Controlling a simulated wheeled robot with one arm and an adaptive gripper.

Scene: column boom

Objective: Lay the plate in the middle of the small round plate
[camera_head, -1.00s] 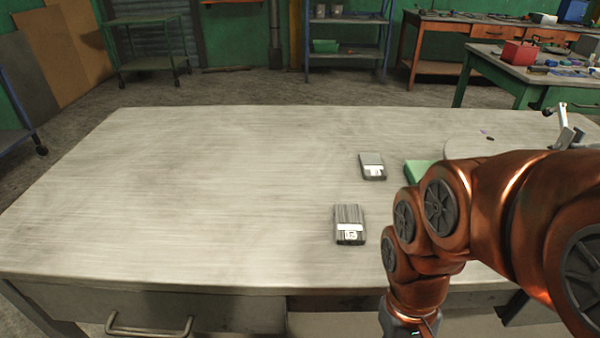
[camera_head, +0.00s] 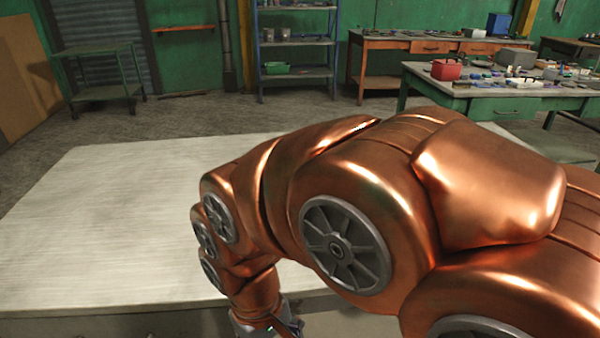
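I see neither the plate nor the small round plate in the current head view. My copper arm covers the middle and right of the worktable (camera_head: 100,215), so anything lying there is hidden. My arm bends down at the table's front edge, and its grey wrist end is cut off by the bottom of the picture. My gripper's fingers are out of view, so I cannot see whether they hold anything.
The visible left part of the table is bare. Behind it is open floor (camera_head: 200,120). A green trolley (camera_head: 105,90), a blue shelf rack (camera_head: 297,70), an orange bench (camera_head: 375,70) and a green bench with a red box (camera_head: 446,70) stand at the back.

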